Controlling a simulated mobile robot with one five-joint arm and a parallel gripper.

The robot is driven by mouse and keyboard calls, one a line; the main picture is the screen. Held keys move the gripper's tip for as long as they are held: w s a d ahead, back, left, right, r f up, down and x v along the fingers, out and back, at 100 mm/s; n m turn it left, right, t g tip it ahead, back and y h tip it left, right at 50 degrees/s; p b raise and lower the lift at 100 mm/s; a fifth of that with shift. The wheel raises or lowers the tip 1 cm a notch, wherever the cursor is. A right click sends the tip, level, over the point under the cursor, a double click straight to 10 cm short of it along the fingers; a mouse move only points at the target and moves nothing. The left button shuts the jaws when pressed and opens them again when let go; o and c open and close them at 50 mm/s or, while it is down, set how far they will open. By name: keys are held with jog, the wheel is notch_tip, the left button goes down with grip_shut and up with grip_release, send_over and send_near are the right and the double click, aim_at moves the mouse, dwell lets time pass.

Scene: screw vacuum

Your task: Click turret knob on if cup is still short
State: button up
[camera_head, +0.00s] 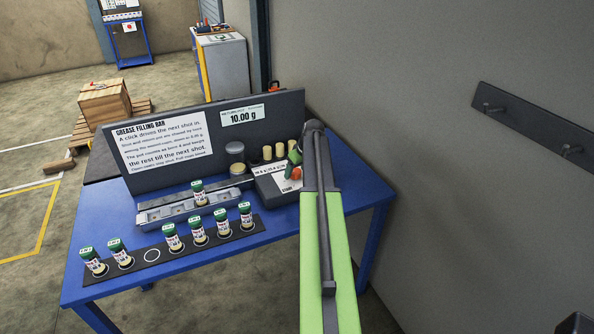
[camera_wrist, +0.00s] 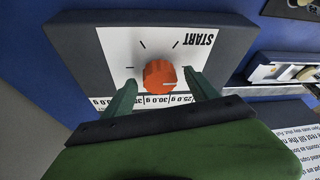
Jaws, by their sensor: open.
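The orange turret knob (camera_wrist: 159,74) sits on a white dial face marked START and gram values in the wrist view. Its pointer line is toward the right there. My gripper (camera_wrist: 163,92) is open, with one green finger on each side of the knob; I cannot tell whether they touch it. In the head view my gripper (camera_head: 294,160) is over the dial box (camera_head: 270,188), with the orange knob partly showing beside it. A green-capped cup (camera_head: 200,194) stands on the grey rail (camera_head: 160,214). The display (camera_head: 243,115) reads 10.00 g.
Several more green-capped cups stand in a black strip (camera_head: 152,256) at the table's front, with one empty ringed spot. A sign board (camera_head: 170,140) stands behind. A grey wall with a hook rail (camera_head: 530,125) is at the right.

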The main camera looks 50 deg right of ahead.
jog(key=d+p+v, duration=0.1)
jog(key=p+v, duration=1.4)
jog(key=v, duration=0.2)
jog(key=shift+a, duration=0.45)
jog(key=shift+r, duration=0.1)
